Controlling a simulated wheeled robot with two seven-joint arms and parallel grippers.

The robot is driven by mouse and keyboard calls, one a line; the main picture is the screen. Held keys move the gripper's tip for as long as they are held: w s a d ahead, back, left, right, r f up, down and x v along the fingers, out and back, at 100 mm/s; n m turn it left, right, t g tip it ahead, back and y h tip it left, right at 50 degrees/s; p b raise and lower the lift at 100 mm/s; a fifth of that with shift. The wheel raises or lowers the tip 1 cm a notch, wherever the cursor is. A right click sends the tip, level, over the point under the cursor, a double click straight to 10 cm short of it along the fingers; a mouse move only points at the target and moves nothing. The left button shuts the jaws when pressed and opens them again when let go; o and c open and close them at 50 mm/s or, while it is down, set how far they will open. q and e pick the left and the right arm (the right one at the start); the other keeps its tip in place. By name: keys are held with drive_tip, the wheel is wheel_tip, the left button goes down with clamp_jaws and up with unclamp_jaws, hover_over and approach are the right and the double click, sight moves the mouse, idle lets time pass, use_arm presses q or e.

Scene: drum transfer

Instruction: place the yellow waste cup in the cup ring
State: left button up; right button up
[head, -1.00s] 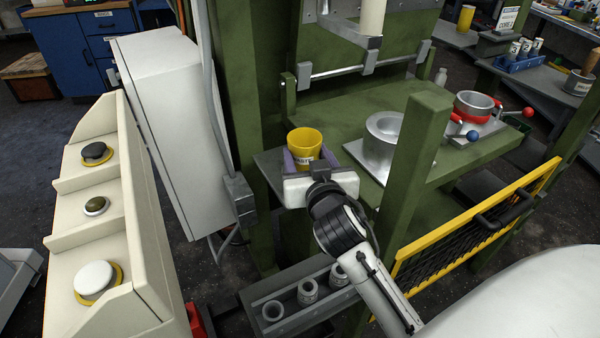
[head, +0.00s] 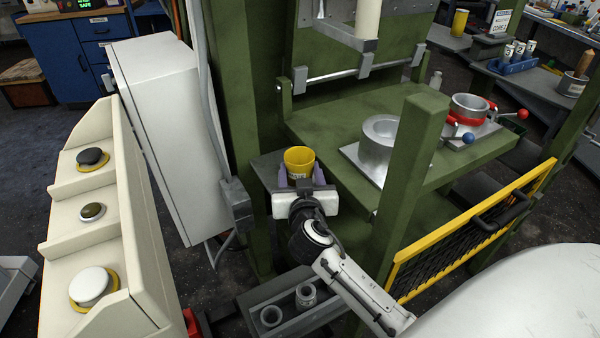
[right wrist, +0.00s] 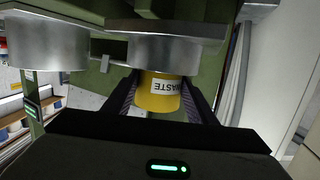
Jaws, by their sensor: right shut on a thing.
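The yellow waste cup (head: 299,159) is upright between the fingers of my right gripper (head: 299,178), which is shut on it. They are over or beside a small dark grey shelf (head: 264,168) left of the green bench. A grey metal round part (right wrist: 165,52) overlaps one end of the cup there. I cannot tell whether it is the cup ring or whether it touches the cup. My left gripper is not in view.
A wide metal pot (head: 381,137) and a red-banded pot (head: 469,108) stand on the green bench (head: 340,117). A green post (head: 412,160) and yellow guard (head: 470,235) rise right of my arm. A white cabinet (head: 165,135) is at left.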

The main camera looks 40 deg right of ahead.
sight(300, 175)
drive_tip(key=shift+f, duration=0.2)
drive_tip(key=o, duration=1)
drive_tip(key=shift+r, duration=0.1)
drive_tip(key=shift+r, duration=0.25)
drive_tip(key=v, duration=0.4)
drive_tip(key=b+v, duration=0.1)
drive_tip(key=v, duration=0.1)
drive_tip(key=shift+s+a+f, duration=0.2)
drive_tip(key=shift+s, duration=0.1)
drive_tip(key=shift+s+a+r, duration=0.2)
drive_tip(key=shift+s, duration=0.2)
